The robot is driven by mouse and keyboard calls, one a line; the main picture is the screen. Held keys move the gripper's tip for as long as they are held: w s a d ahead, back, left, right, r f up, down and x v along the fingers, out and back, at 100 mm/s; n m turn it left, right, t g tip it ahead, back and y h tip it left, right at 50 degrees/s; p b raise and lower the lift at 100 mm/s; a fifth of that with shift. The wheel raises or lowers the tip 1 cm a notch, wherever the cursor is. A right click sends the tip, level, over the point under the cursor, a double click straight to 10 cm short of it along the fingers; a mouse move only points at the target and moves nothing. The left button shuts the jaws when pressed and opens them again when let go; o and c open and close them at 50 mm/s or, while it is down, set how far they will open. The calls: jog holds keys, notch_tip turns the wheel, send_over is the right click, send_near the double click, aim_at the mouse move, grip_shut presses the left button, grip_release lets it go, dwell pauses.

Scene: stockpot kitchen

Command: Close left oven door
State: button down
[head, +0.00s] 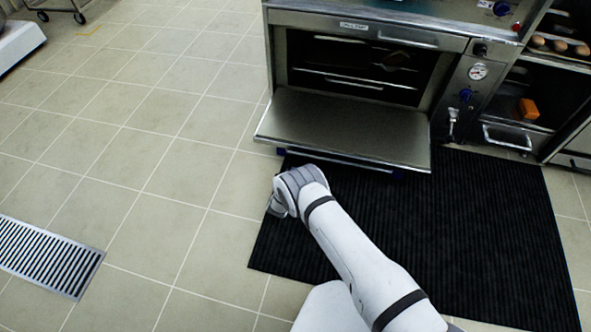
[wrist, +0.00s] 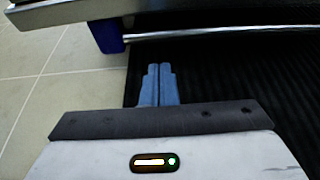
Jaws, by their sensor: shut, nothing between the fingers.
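The left oven (head: 360,60) stands at the back with its door (head: 345,125) folded down open, lying about flat toward me. A handle bar with blue end mounts runs along the door's outer edge. In the wrist view the bar (wrist: 230,31) and one blue mount (wrist: 107,36) show just ahead of my fingers, under the door's edge. My gripper (wrist: 158,82) is shut and empty, its blue fingers together over the black mat. In the head view my fingertips are hidden behind my wrist, near the door's front left corner. I cannot see any contact with the door.
A black ribbed mat (head: 480,220) covers the floor before the oven. A control panel with a gauge (head: 477,71) is right of the oven, then open shelves with an orange block (head: 528,109). The tiled floor (head: 150,150) at left is clear, with a drain grate (head: 45,255).

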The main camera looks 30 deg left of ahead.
aim_at(300, 154)
jog(key=b+x, duration=0.1)
jog(key=x, duration=0.1)
jog(key=b+x, duration=0.2)
jog(key=x, duration=0.1)
jog(key=b+x, duration=0.1)
jog(key=x, duration=0.2)
jog(key=shift+s+d+f, duration=0.1)
jog(key=shift+f, duration=0.2)
jog(key=shift+w+r, duration=0.2)
jog(key=shift+r, duration=0.9)
notch_tip(300, 154, up, 2)
jog(key=shift+r+b, duration=0.15)
jog(key=shift+b, duration=0.15)
